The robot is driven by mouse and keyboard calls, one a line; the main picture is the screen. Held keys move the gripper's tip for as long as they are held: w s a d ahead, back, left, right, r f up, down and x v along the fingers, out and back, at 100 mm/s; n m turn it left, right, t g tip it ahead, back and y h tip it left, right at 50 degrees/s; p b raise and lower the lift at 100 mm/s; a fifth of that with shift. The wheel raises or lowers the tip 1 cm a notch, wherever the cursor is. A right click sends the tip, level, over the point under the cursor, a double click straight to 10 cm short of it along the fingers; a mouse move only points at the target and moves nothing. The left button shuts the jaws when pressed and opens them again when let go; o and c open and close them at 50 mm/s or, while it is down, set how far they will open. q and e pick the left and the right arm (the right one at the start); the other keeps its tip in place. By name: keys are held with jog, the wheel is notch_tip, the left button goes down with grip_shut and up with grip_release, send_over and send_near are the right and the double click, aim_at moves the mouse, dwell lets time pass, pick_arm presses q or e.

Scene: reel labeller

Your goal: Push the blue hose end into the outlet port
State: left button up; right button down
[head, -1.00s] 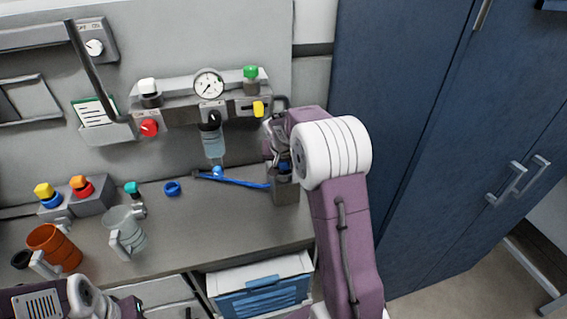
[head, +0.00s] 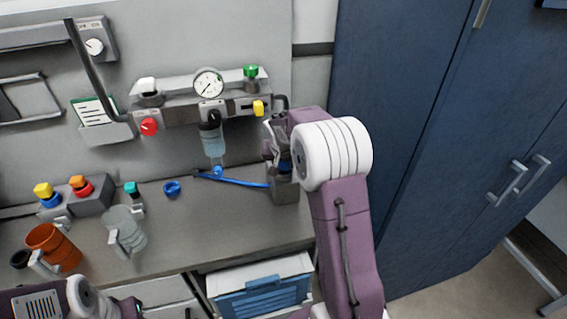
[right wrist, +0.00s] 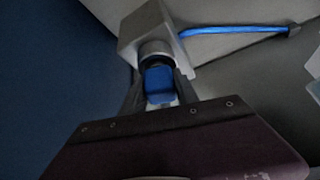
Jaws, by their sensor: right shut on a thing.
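My right gripper (right wrist: 158,92) is shut on a blue piece (right wrist: 159,80), which I take for the blue hose end. In the right wrist view the piece meets a dark ring on a round grey collar (right wrist: 155,48) of a grey block (right wrist: 140,28); how deep it sits cannot be told. The block also shows in the head view (head: 285,194), on the bench below my right gripper (head: 279,160). The blue hose (head: 240,182) runs left from the block to a dark end. My left arm shows at the lower left; its fingers cannot be made out.
A panel with a gauge (head: 208,84) and coloured knobs stands behind. A blue ring (head: 172,188), a clear mug (head: 126,232) and an orange mug (head: 54,247) are on the bench (head: 195,235). A blue cabinet (head: 440,130) stands close on the right. The bench's front middle is clear.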

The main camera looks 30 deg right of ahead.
jog(key=shift+s+f, duration=0.1)
jog(key=shift+f, duration=0.1)
jog(key=c, duration=0.9)
grip_release()
jog(key=shift+a, duration=0.1)
jog(key=shift+o, duration=0.2)
jog(key=shift+a, duration=0.15)
jog(key=shift+f, duration=0.1)
jog(key=v, duration=0.9)
jog(key=shift+r, duration=0.3)
jog(key=shift+a, duration=0.1)
